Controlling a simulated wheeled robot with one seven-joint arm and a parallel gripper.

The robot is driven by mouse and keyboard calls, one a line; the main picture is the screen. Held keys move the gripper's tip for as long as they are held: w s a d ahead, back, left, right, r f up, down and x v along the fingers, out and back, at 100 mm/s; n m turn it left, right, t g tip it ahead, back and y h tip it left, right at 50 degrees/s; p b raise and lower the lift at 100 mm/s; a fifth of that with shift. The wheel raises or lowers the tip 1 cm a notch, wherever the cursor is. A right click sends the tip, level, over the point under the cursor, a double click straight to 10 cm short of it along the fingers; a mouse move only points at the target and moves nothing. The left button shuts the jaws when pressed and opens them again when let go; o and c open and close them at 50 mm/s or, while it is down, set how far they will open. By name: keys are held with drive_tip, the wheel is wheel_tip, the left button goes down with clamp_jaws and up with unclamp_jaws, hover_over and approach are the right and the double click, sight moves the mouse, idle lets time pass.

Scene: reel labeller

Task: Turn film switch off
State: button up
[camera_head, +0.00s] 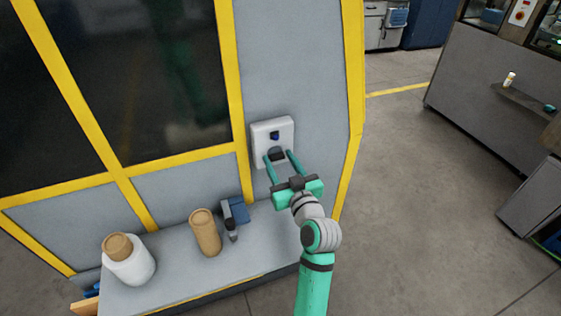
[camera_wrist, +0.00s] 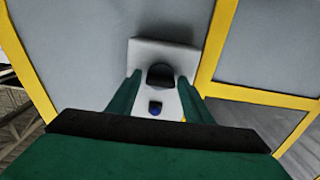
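A pale switch box (camera_head: 259,134) is mounted on the grey panel of the yellow-framed machine. It carries a small blue part (camera_head: 274,135) and, lower down, a dark rounded knob (camera_head: 277,154). No label is readable, so I cannot tell which of the two is the film switch, nor its setting. My gripper (camera_head: 278,157) is open, with its green fingers reaching to the box on either side of the dark knob. In the wrist view the knob (camera_wrist: 160,75) shows between the fingertips with gaps on both sides. The blue part (camera_wrist: 155,107) appears below it there.
Below the box is a grey ledge (camera_head: 180,270). On it stand a white roll (camera_head: 130,265) with a brown core, a brown cylinder (camera_head: 205,233) and a blue-and-dark device (camera_head: 233,215). Open floor (camera_head: 420,200) lies to the right, before a grey counter (camera_head: 480,90).

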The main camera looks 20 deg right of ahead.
drive_tip(key=shift+o, duration=0.2)
drive_tip(key=s, duration=1)
drive_tip(key=shift+s+d, duration=0.15)
drive_tip(key=shift+s, duration=0.2)
drive_tip(key=shift+s, duration=0.1)
drive_tip(key=s+a+f+m+g+h, duration=0.1)
drive_tip(key=s+a+f, duration=0.25)
drive_tip(key=f, duration=0.25)
drive_tip(key=s+a+f+m+g+h, duration=0.1)
drive_tip(key=s+a+f, duration=0.2)
drive_tip(key=s+f, duration=0.25)
drive_tip(key=s+a+f+m+h, duration=0.1)
drive_tip(key=s+a+f+m, duration=0.2)
drive_tip(key=f, duration=0.4)
drive_tip(key=s+a+n+y, duration=0.1)
drive_tip(key=s+a, duration=0.4)
drive_tip(key=s, duration=0.6)
drive_tip(key=s+a+n+y, duration=0.1)
drive_tip(key=s+a+n, duration=0.2)
drive_tip(key=s, duration=0.8)
drive_tip(key=shift+s+a+g, duration=0.2)
drive_tip(key=shift+a+g, duration=0.1)
drive_tip(key=shift+a, duration=0.95)
drive_tip(key=shift+s, duration=0.1)
